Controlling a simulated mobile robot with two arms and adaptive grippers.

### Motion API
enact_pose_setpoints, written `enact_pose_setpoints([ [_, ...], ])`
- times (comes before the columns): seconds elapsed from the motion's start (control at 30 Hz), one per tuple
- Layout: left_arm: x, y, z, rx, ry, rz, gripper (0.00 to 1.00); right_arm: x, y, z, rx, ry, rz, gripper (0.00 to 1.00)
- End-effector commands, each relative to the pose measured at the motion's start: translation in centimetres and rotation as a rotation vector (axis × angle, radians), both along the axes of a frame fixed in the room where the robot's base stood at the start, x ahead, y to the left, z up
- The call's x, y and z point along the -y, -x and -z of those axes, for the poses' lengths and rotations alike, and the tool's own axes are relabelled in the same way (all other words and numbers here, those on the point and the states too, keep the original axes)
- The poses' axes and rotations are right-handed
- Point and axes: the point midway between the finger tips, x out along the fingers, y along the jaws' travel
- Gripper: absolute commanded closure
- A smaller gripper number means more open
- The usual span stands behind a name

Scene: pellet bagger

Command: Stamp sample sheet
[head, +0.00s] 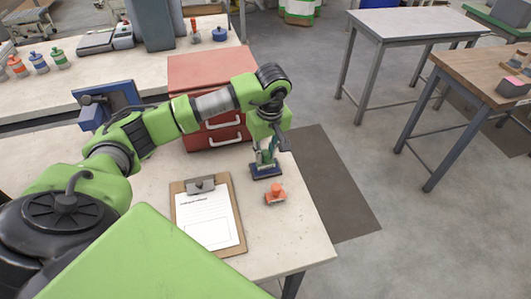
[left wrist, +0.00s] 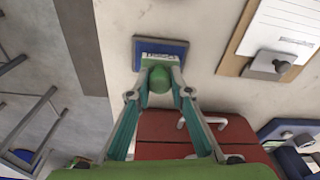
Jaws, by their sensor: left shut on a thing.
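My left gripper (head: 266,154) is shut on a stamp with a green, rounded handle (left wrist: 158,78). A clipboard (head: 236,200) holds a white sample sheet (head: 205,220) with a printed heading and faint lines, left of the pad. It shows partly in the left wrist view (left wrist: 232,62). My right gripper is out of view.
An orange stamp (head: 275,196) stands just in front of the pad. A red drawer cabinet (head: 205,70) with pale handles stands behind, close to my left arm. The table's right edge is near the pad. A blue device (head: 110,97) is at the back left.

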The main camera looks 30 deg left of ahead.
Motion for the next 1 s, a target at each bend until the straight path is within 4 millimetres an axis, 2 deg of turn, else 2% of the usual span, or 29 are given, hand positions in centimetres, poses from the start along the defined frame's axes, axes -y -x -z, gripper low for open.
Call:
enact_pose_setpoints([
  [0.03,0.0,0.0,-0.8,0.001,0.000,0.000,0.94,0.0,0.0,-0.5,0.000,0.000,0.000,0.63],
  [0.63,0.0,-0.1,-5.7,0.004,0.000,0.000,0.95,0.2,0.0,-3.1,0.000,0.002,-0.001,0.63],
  [1.0,0.0,-0.1,-6.0,0.004,0.000,0.000,0.95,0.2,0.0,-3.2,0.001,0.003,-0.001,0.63],
])
